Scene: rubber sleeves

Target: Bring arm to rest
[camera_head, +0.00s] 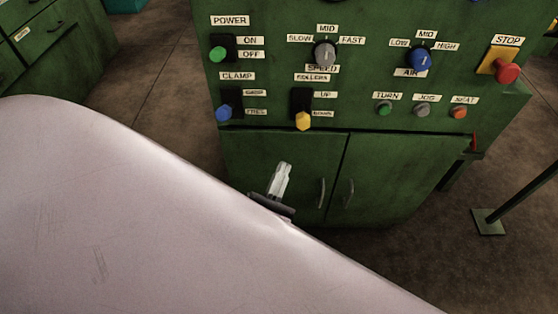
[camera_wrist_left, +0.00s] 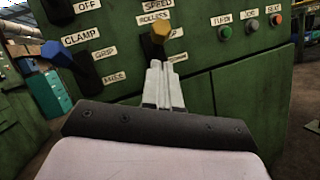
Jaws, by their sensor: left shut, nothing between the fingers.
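My left gripper (camera_head: 284,172) shows in the head view in front of the green machine's cabinet doors, below the panel switches. Its fingers are together and empty. In the left wrist view the gripper (camera_wrist_left: 156,68) points at the panel, and its tips appear just below the yellow rollers knob. My pale arm covers the lower left of the head view. The green control panel (camera_head: 270,115) carries the clamp lever with a blue knob (camera_head: 223,113) and the rollers lever with a yellow knob (camera_head: 303,121). My right gripper is not in view.
The panel also has a green power knob (camera_head: 217,54), a grey speed dial (camera_head: 325,51), a blue air dial (camera_head: 420,59) and a red stop button (camera_head: 508,72). Cabinet handles (camera_head: 321,193) stick out below. A green post on a foot plate (camera_head: 488,222) stands at right.

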